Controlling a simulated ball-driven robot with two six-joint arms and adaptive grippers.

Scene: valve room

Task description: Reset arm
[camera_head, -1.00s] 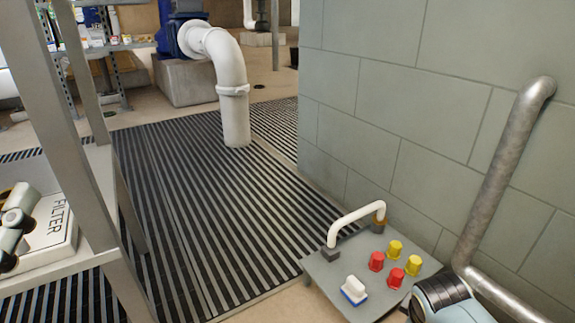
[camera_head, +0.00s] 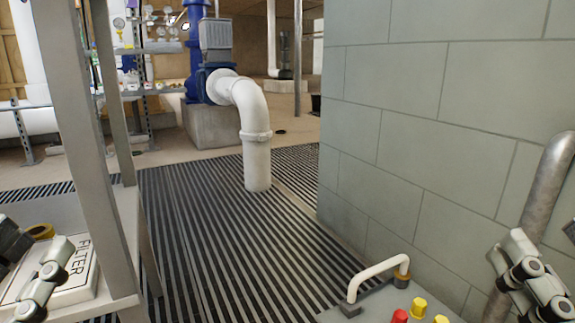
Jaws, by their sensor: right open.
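My left arm comes in at the lower left, with its white and dark jointed end (camera_head: 48,272) over the white box marked FILTER (camera_head: 75,287) on the grey shelf. I cannot make out its fingertips or whether its jaws are apart. My right gripper (camera_head: 528,270) is at the right edge, in front of the grey block wall and the metal pipe. It is open, and nothing shows in it. Both arms are raised at the sides of the view, partly cut off by the picture edges.
A grey panel (camera_head: 375,305) with a white handle (camera_head: 378,275) and red and yellow knobs (camera_head: 418,307) lies low at right. A grey metal post (camera_head: 75,130) stands at left. A white bent pipe (camera_head: 256,140) rises from the striped floor grating (camera_head: 205,235). The grating's middle is clear.

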